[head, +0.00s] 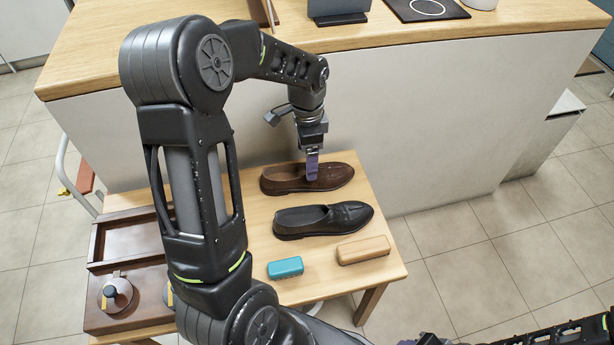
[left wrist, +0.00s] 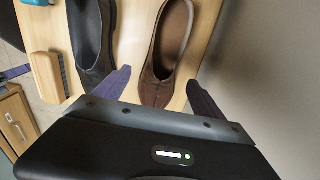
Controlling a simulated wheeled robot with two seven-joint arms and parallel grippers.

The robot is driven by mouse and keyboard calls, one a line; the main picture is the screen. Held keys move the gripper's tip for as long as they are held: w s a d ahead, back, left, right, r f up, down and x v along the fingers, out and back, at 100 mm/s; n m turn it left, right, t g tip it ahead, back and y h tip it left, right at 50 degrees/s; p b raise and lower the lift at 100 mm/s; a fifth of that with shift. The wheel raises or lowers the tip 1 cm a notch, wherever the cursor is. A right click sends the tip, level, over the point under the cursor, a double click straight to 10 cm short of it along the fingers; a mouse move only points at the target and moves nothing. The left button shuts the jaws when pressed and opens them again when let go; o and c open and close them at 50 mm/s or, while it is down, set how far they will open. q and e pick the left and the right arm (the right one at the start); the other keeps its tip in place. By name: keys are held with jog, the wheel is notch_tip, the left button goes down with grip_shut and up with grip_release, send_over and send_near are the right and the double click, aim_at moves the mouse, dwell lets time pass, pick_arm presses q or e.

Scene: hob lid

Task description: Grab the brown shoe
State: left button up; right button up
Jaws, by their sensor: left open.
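The brown shoe (head: 335,178) lies on the small wooden table, behind the black shoe (head: 340,219), with its toe to the right. My left gripper (head: 312,168) is over the middle of the brown shoe, pointing down. In the left wrist view the brown shoe (left wrist: 163,60) lies between the open purple fingers of my left gripper (left wrist: 155,92), with one finger to each side. The black shoe (left wrist: 92,40) is just beyond the left finger there. I cannot tell contact with the shoe. The fingers of my right gripper do not show.
A teal brush (head: 286,268) and a wooden brush (head: 363,250) lie at the table's front. A dark wooden box (head: 100,318) stands at the left. A white-sided counter (head: 430,130) rises close behind the table.

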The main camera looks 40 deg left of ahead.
pick_arm(q)
notch_tip(320, 180, down, 5)
jog(key=shift+w+f+b, duration=0.1)
jog(key=shift+b, duration=0.4)
jog(key=shift+c, duration=0.3)
jog(key=c, duration=1.6)
